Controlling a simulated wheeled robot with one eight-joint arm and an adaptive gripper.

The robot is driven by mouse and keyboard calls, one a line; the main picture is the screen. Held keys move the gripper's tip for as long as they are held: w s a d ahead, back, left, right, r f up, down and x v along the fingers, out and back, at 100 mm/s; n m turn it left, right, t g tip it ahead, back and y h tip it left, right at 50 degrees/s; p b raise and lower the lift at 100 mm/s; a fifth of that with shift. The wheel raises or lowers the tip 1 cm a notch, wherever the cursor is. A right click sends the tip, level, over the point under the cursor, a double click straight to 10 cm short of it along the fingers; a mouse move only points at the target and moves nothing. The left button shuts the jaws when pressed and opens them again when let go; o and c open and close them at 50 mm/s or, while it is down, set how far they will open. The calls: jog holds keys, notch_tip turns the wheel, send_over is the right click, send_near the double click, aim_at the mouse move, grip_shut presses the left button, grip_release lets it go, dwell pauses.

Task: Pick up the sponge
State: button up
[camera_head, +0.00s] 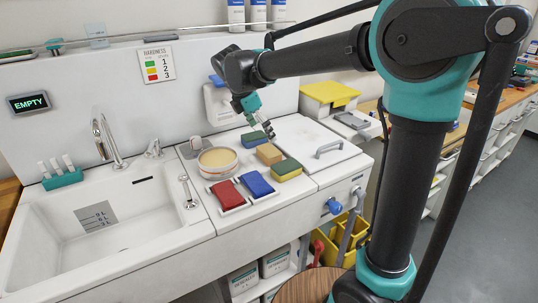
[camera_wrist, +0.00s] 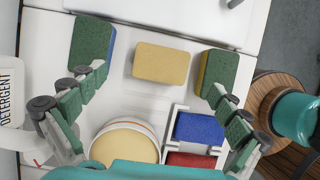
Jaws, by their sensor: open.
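Several sponge-like blocks lie on the white counter. A plain tan one (camera_head: 269,153) is in the middle; it also shows between my fingers in the wrist view (camera_wrist: 161,62). A green-topped block with a blue side (camera_head: 253,141) is behind it, at left in the wrist view (camera_wrist: 92,42). A green-topped block with a yellow side (camera_head: 286,169) is in front, at right in the wrist view (camera_wrist: 220,70). A blue pad (camera_head: 257,184) and a red pad (camera_head: 227,195) sit in white frames. My gripper (camera_head: 262,124) is open and empty above the blocks, its fingers spread wide (camera_wrist: 157,82).
A round tan-filled dish (camera_head: 218,161) stands left of the blocks, beside the sink (camera_head: 98,222). A white lid with a handle (camera_head: 320,150) is to the right. A hardness chart (camera_head: 158,64) and an EMPTY display (camera_head: 28,102) are on the back wall. A detergent dispenser (camera_wrist: 10,95) is close to my left finger.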

aim_at(269, 150)
jog(key=x, duration=0.3)
jog(key=shift+s+x, duration=0.2)
jog(key=shift+x, duration=1.1)
jog(key=shift+s+x, duration=0.2)
jog(key=shift+x, duration=1.15)
jog(key=shift+a+f, duration=0.15)
jog(key=c, duration=0.8)
jog(key=shift+c, duration=0.2)
notch_tip(269, 150, up, 20)
